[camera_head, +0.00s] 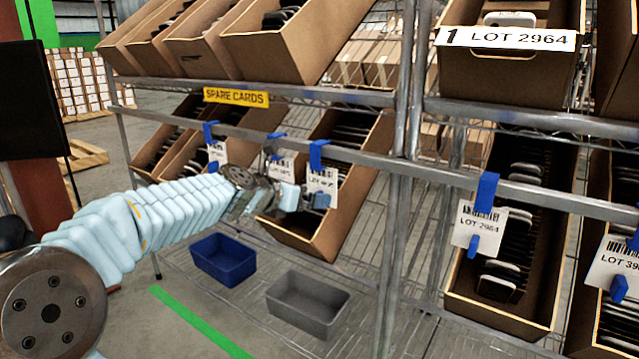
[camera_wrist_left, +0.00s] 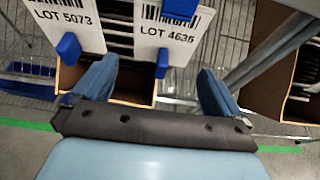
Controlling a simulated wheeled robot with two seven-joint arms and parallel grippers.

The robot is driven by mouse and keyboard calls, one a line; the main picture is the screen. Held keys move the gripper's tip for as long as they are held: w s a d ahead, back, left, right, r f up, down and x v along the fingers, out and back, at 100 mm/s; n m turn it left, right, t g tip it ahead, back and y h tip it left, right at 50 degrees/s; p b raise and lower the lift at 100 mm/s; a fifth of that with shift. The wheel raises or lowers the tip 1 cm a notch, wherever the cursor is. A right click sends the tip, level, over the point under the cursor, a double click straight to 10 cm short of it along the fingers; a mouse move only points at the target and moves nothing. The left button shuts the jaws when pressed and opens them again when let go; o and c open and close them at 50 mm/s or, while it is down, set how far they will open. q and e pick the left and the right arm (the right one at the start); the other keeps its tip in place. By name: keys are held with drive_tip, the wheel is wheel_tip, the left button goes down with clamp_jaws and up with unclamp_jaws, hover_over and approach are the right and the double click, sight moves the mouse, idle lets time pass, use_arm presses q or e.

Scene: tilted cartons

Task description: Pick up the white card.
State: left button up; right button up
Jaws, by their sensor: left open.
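Several white cards hang from the shelf rails by blue clips. In the head view one card (camera_head: 322,180) hangs just beyond my left gripper (camera_head: 305,198), and another (camera_head: 281,168) hangs to its left, partly hidden by my wrist. In the left wrist view the LOT 4635 card (camera_wrist_left: 172,38) is ahead of the open, empty fingers (camera_wrist_left: 160,85), with a blue tab at its lower edge between them in the picture. The LOT 5073 card (camera_wrist_left: 70,28) is to the left. Neither card is visibly gripped. My right gripper is not in view.
A LOT 2964 card (camera_head: 479,226) hangs farther right. Tilted cartons (camera_head: 287,236) with dark items fill the metal shelves (camera_head: 412,180). A yellow SPARE CARDS sign (camera_head: 236,96) is on the upper shelf edge. A blue bin (camera_head: 224,262) and grey bin (camera_head: 308,302) stand low below.

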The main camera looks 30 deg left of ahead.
sight(321, 179)
use_arm(q)
drive_tip(key=x, duration=0.5)
drive_tip(key=shift+w+d, duration=0.15)
drive_tip(key=shift+d, duration=0.1)
drive_tip(key=c, duration=1)
drive_tip(key=shift+r, duration=0.15)
